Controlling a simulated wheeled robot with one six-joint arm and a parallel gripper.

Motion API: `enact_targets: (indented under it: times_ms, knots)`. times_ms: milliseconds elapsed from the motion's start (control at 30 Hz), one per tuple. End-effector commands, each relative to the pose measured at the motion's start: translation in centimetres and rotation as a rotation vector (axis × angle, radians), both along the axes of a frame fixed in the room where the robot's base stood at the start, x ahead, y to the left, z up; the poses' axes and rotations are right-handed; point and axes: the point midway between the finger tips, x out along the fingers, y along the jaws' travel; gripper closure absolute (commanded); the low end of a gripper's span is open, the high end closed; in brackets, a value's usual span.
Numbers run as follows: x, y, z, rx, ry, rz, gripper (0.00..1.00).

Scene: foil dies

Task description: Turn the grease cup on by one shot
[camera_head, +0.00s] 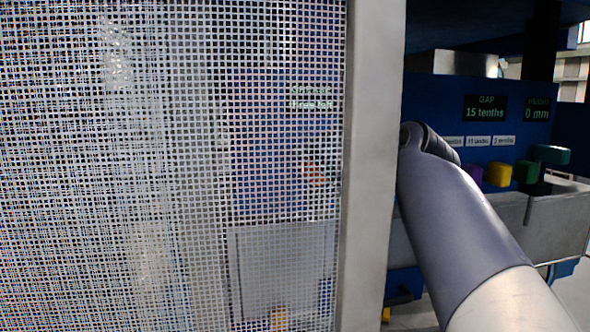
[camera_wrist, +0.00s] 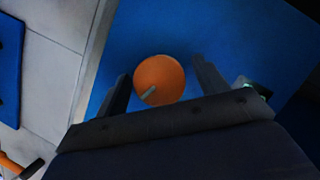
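The grease cup shows in the wrist view as a round orange-brown cap (camera_wrist: 168,73) with a short pale green mark at its lower left. It is seen against a blue surface (camera_wrist: 258,42). My gripper (camera_wrist: 161,68) is open, one finger on each side of the cap in the picture. The left finger appears close to the cap's edge, and a wider gap shows on the right. I cannot tell whether either finger touches it or how deep they reach. In the head view the gripper and cup cannot be made out behind the post and mesh.
In the head view a wire mesh guard (camera_head: 150,170) and grey post (camera_head: 370,160) fill the left. A display (camera_head: 485,108) reads "GAP 15 tenths". Pale floor tiles (camera_wrist: 55,70) show in the wrist view.

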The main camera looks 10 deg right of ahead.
Motion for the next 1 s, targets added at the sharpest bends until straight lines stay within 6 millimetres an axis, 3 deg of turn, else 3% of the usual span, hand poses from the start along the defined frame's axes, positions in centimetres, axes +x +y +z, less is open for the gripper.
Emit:
enact_targets:
  times_ms: [567,1000]
  knots:
    - [0.01,0.02,0.0,0.0,0.0,0.0,0.76]
    - [0.03,-0.06,-0.27,0.1,0.0,-0.001,0.76]
